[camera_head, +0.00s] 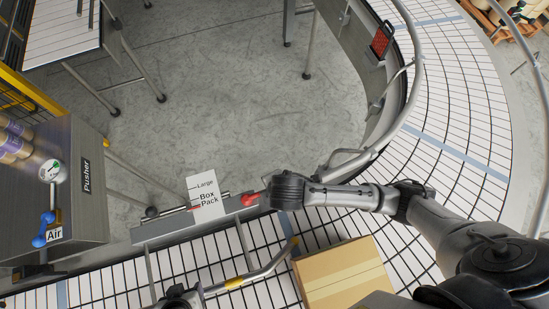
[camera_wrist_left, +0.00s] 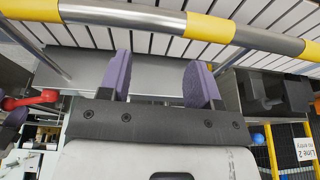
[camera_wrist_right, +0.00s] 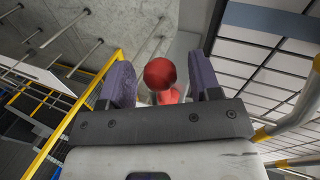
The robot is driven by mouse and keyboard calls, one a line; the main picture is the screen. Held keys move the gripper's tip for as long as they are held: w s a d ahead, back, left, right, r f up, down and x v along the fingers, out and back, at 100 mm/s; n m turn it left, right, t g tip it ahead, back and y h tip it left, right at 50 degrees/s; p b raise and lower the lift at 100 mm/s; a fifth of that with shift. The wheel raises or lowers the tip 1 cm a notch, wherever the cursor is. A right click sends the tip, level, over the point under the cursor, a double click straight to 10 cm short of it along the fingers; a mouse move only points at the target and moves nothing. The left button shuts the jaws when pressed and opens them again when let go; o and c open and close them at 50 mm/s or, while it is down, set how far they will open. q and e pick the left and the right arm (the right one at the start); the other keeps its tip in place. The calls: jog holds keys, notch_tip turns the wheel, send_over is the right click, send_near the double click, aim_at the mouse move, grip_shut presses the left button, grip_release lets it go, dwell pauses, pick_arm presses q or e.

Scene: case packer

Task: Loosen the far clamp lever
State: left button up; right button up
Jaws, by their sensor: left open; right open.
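A red clamp lever (camera_head: 250,199) sits at the right end of the grey guide rail (camera_head: 150,235), beside the "Box Pack" sign (camera_head: 202,188). My right arm reaches in from the right and ends next to this lever; its fingers are hidden in the head view. In the right wrist view, the lever's red ball (camera_wrist_right: 160,73) shows between the open purple fingers of my right gripper (camera_wrist_right: 162,82); contact cannot be told. My left gripper (camera_wrist_left: 158,78) is open with nothing between its fingers, under the yellow-banded bar. The red lever (camera_wrist_left: 47,96) also shows at the left of the left wrist view.
A cardboard box (camera_head: 343,275) stands on the conveyor (camera_head: 450,110), below my right arm. The yellow-banded bar (camera_head: 250,277) runs beside it. The "Pusher" cabinet (camera_head: 60,180) with blue-handled air valve (camera_head: 45,229) stands at the left.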

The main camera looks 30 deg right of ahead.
jog(key=shift+f, duration=0.2)
jog(key=shift+c, duration=0.3)
grip_shut()
